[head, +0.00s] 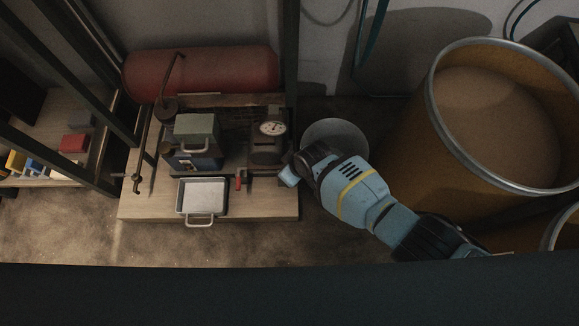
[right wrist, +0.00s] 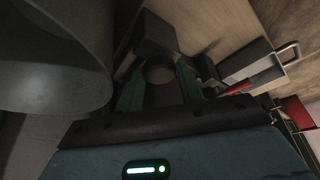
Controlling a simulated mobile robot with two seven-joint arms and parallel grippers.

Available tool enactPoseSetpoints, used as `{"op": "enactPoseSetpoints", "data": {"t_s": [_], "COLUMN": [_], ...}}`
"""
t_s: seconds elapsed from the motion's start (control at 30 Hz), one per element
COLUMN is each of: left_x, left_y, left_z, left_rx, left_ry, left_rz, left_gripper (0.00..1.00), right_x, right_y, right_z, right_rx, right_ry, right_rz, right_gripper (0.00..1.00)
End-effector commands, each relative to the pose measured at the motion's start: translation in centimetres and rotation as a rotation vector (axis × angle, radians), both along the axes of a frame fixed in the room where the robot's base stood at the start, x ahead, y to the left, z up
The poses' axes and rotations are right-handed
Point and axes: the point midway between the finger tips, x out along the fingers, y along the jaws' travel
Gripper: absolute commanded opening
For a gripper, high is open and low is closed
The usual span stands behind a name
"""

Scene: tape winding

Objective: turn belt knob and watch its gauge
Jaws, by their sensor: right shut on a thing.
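The gauge (head: 272,128) has a round pale dial and sits on top of a dark block on a low wooden platform. Its reading is too small to make out. My right gripper (head: 289,172) reaches in from the right, just in front of that block. In the right wrist view, its two fingers (right wrist: 159,84) are shut on a round dark knob (right wrist: 160,72) at the block. The knob is hidden behind my gripper in the head view. I cannot make out a belt. My left gripper is not in view.
A red lever (head: 239,180) stands left of my gripper, beside a metal tray (head: 203,196). A red cylinder (head: 205,72) lies behind. A dark upright post (head: 290,60) stands behind the gauge. Large drums (head: 500,110) fill the right side.

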Motion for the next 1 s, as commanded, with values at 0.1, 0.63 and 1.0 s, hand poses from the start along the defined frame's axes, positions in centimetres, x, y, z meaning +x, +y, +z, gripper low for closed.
{"op": "enactPoseSetpoints", "data": {"t_s": [0.1, 0.63, 1.0], "left_x": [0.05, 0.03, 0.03], "left_y": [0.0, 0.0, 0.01], "left_z": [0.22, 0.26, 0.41], "left_rx": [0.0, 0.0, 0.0], "left_ry": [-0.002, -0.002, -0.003], "left_rz": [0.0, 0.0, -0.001], "left_gripper": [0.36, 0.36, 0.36], "right_x": [0.1, 0.14, 0.0], "right_y": [0.19, 0.14, 0.03], "right_z": [0.2, 0.12, 0.22], "right_rx": [0.004, 0.003, 0.001], "right_ry": [-0.004, -0.006, -0.002], "right_rz": [-0.026, -0.042, -0.043], "right_gripper": [0.15, 0.4, 0.46]}}
